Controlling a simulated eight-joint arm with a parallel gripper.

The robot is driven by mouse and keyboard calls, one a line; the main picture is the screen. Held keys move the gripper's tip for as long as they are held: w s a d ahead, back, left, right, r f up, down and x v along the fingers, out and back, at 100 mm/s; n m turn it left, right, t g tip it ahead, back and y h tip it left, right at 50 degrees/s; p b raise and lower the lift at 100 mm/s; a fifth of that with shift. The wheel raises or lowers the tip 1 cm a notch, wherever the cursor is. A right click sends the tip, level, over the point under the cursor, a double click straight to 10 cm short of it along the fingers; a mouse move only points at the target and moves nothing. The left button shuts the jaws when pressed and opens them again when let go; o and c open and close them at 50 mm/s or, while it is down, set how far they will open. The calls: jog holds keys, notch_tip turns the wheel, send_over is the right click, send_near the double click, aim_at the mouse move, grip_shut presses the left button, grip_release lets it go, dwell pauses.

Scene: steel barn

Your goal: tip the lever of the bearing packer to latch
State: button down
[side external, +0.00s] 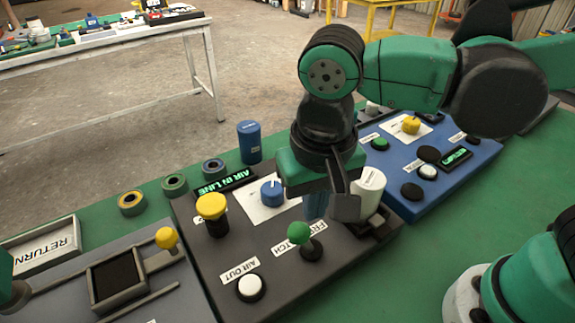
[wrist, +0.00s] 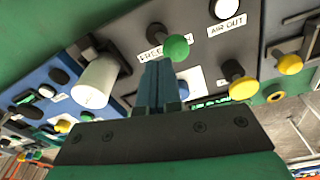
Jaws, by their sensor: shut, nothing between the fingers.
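The bearing packer's dark panel (side external: 207,258) carries a short lever with a green ball (side external: 298,232). The green ball (wrist: 177,47) also shows in the wrist view, just beyond and slightly right of the fingertips. My gripper (side external: 316,208) points down over the panel, behind and slightly right of the lever in the side view. Its blue fingers (wrist: 157,68) are together with nothing between them. Whether they touch the lever I cannot tell.
On the same panel are a yellow knob (side external: 211,206), a blue knob (side external: 271,193), a white button (side external: 250,287) marked AIR OUT and a white cylinder (side external: 368,188) close right of my gripper. A display (side external: 226,183) reads AIR IN LINE. A blue panel (side external: 440,170) stands behind right.

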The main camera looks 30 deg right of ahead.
notch_tip(320, 180, up, 9)
jog(key=a, duration=0.2)
jog(key=w+d+f+n+t, duration=0.1)
jog(key=w+d+f+t, duration=0.1)
jog(key=d, duration=0.7)
jog(key=w+d+f+n+t, duration=0.1)
jog(key=d+f+t, duration=0.3)
jog(key=d, duration=0.5)
notch_tip(320, 180, down, 2)
jog(key=shift+w+f+n+y, duration=0.2)
jog(key=shift+w+n+y, duration=0.1)
jog(key=shift+w+n, duration=0.15)
